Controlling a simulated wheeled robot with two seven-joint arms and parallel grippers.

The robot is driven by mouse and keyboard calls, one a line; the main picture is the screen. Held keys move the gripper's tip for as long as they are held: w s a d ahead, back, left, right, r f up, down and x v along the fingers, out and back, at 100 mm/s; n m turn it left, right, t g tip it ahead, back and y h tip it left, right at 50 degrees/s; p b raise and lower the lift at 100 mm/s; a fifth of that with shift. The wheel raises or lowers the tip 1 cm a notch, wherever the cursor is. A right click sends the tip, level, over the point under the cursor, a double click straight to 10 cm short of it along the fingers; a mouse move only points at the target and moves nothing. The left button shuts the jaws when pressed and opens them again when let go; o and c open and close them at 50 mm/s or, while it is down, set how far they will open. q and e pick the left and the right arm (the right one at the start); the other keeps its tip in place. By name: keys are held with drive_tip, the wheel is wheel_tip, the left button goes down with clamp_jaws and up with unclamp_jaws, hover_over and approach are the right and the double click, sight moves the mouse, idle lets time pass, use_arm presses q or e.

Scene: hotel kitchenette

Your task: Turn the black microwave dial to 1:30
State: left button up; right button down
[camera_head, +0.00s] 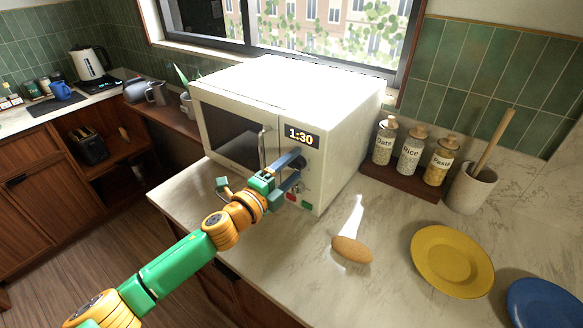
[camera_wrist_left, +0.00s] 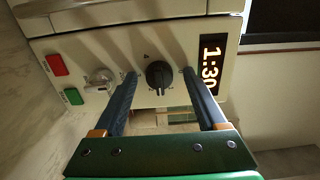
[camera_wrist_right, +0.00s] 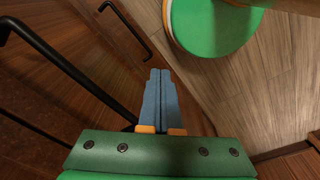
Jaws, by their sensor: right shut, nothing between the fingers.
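The white microwave (camera_head: 345,120) stands on the counter, and its display (camera_head: 300,136) reads 1:30. The display also reads 1:30 in the left wrist view (camera_wrist_left: 210,68). The black dial (camera_wrist_left: 159,75) is on the microwave's front panel, between my left fingers. My left gripper (camera_head: 294,170) is at the panel below the display and hides the dial in the head view. In the left wrist view its fingers (camera_wrist_left: 163,85) are open, with a gap on each side of the dial. My right gripper (camera_wrist_right: 160,75) is shut and empty, away from the microwave.
A silver knob (camera_wrist_left: 100,80), a red button (camera_wrist_left: 57,65) and a green button (camera_wrist_left: 73,96) sit beside the dial. A wooden spoon (camera_head: 352,249) and a yellow plate (camera_head: 452,261) lie on the counter at right. Cabinet handles (camera_wrist_right: 60,62) are near my right gripper.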

use_arm(q)
drive_tip(key=v, duration=0.7)
drive_tip(key=shift+b, duration=0.4)
